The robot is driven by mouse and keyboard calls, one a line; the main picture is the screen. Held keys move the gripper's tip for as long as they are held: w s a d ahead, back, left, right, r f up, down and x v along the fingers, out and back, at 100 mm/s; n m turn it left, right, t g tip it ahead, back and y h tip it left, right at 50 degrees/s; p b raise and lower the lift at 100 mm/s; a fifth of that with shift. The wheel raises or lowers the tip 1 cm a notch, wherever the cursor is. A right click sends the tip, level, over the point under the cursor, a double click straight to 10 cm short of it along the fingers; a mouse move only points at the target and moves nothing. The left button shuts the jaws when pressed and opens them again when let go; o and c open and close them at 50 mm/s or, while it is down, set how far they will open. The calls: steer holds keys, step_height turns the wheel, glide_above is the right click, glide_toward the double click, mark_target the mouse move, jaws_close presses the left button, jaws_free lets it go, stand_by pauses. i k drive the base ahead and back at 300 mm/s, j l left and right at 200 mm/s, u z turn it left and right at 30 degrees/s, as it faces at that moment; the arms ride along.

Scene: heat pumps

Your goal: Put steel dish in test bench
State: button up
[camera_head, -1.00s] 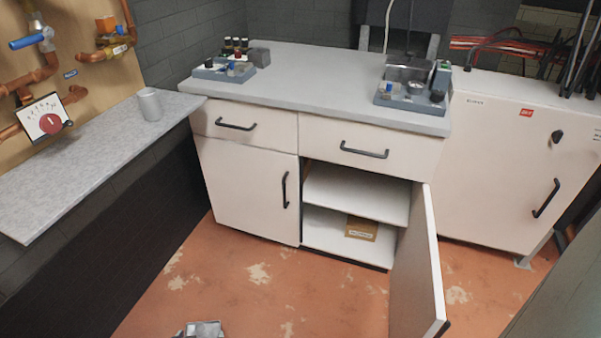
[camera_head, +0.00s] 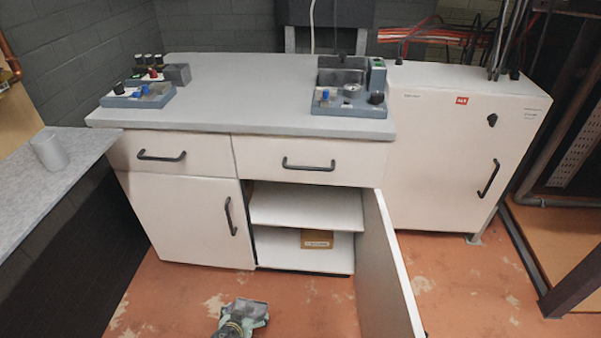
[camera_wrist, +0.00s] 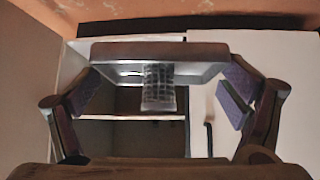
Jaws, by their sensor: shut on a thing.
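My gripper (camera_head: 238,326) shows at the bottom edge of the head view, above the floor in front of the cabinet. It is shut on a grey, shiny piece (camera_head: 252,309), which looks like the steel dish. In the wrist view the steel dish (camera_wrist: 110,50) is a shallow rectangular shape spanning the space between the padded fingers (camera_wrist: 162,98). Two blue-grey units stand on the worktop: one at the right (camera_head: 345,108) with a clear-walled chamber and knobs, and one at the left (camera_head: 130,99). The right one looks like the test bench, but no label confirms it.
The worktop (camera_head: 255,85) is clear between the units. Below it, a cabinet door (camera_head: 385,265) stands open into the room, showing shelves and a box (camera_head: 316,239). A grey cylinder (camera_head: 49,151) stands on the left ledge (camera_head: 50,185). A white cabinet (camera_head: 450,150) stands at the right.

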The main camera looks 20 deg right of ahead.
mark_target(309, 204)
steer(key=i+j+z, duration=0.2)
steer(key=z, duration=0.2)
steer(key=i+j+z, duration=0.35)
steer(key=i+l, duration=0.1)
steer(key=i, duration=0.45)
steer(key=z, duration=0.05)
